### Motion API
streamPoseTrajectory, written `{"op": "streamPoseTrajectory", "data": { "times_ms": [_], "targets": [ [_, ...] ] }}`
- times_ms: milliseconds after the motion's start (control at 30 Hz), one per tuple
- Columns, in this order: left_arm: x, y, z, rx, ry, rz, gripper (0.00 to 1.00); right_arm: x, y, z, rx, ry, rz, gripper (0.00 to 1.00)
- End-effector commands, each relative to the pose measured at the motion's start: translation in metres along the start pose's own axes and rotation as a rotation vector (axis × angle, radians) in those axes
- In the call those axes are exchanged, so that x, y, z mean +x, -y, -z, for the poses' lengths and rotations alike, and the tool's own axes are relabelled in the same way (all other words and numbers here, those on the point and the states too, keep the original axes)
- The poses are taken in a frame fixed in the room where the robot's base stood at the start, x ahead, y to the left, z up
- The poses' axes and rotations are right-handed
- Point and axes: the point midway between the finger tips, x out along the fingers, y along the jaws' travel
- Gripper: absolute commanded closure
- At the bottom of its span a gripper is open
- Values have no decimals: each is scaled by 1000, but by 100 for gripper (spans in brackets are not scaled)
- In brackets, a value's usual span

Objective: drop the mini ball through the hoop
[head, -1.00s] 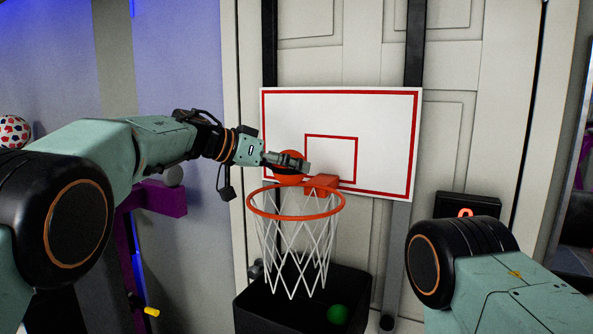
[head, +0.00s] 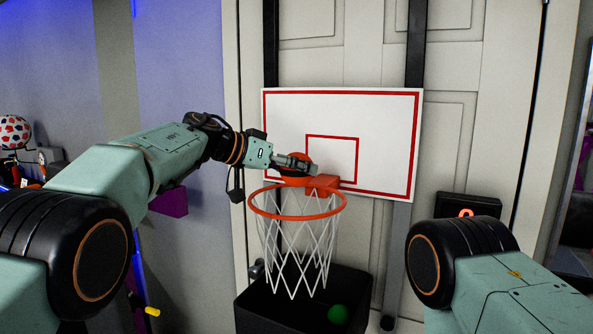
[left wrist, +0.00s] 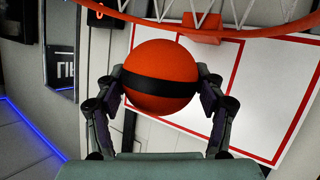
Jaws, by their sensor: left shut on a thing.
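The mini ball (left wrist: 159,77) is orange with a dark band and sits between the two fingers of my left gripper (left wrist: 158,90), which is shut on it. In the head view the ball (head: 299,157) shows partly behind the left gripper (head: 293,166). It is above the back part of the orange hoop (head: 298,216), in front of the white backboard (head: 385,140) with red lines. The white net (head: 296,255) hangs below the rim. In the left wrist view the rim (left wrist: 240,30) crosses the top, beyond the ball. My right gripper is not in view.
A black open bin (head: 352,278) stands under the net with a green ball (head: 338,314) in it. A panelled door (head: 468,140) is behind the backboard. A red and white patterned ball (head: 14,130) is at the far left.

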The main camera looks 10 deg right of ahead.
Motion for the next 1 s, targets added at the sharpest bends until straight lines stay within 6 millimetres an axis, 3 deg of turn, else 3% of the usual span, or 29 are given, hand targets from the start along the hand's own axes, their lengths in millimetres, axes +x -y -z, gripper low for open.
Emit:
{"op": "streamPoseTrajectory", "data": {
  "times_ms": [367, 400, 600, 700, 1000],
  "targets": [
    [0, 0, 1, 1, -1, 0, 57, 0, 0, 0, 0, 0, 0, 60],
    [0, 0, 1, 1, -1, 0, 28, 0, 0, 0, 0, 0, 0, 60],
    [0, 0, 1, 1, -1, 0, 11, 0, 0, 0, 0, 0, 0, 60],
    [0, 0, 1, 1, -1, 0, 4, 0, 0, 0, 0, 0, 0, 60],
    [0, 0, 0, 0, 0, 0, 4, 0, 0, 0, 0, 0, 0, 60]
  ]
}}
